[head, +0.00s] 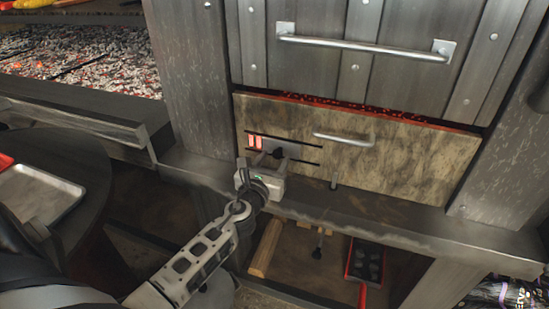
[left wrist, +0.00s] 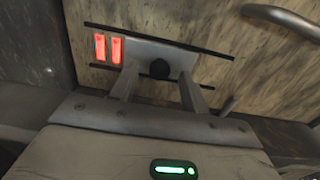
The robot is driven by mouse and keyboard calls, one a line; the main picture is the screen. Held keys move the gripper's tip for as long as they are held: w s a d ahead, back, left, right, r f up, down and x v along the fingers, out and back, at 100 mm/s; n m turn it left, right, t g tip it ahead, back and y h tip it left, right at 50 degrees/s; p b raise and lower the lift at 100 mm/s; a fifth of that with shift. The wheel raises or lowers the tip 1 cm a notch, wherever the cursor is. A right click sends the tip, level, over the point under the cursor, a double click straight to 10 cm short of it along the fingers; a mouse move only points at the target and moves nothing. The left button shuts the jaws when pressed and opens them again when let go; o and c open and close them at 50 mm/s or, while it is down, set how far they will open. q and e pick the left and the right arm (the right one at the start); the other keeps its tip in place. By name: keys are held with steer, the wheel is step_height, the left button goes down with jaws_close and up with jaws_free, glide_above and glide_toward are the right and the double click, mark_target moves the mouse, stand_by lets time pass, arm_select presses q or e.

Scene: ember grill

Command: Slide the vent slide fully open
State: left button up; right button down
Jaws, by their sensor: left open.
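The vent slide (head: 292,150) is a grey metal plate between two dark rails on the tan drawer-like front panel (head: 400,155). Its black knob (head: 277,153) also shows in the left wrist view (left wrist: 160,69). Two glowing red slots (head: 255,142) are uncovered left of the plate, clear in the left wrist view (left wrist: 108,48). My left gripper (head: 271,164) is at the slide. In the left wrist view its open fingers (left wrist: 158,82) stand either side of the knob, with gaps visible; whether either finger touches it I cannot tell. My right gripper is not in view.
A bar handle (head: 343,138) is on the panel right of the slide, and a small metal peg (head: 334,183) stands below it. A ledge (head: 400,215) runs beneath. A larger door handle (head: 360,45) is above. Hot coals (head: 85,55) lie at left.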

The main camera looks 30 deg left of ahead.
arm_select(q)
steer(key=shift+w+a, duration=0.15)
steer(key=shift+w, duration=0.5)
jaws_close()
steer(key=shift+w+d, duration=0.2)
steer(key=shift+d, duration=0.7)
steer(key=shift+w+d, duration=0.2)
steer(key=shift+d, duration=0.7)
steer(key=shift+w+d, duration=0.2)
steer(key=shift+d, duration=0.7)
jaws_free()
steer(key=shift+d, duration=0.1)
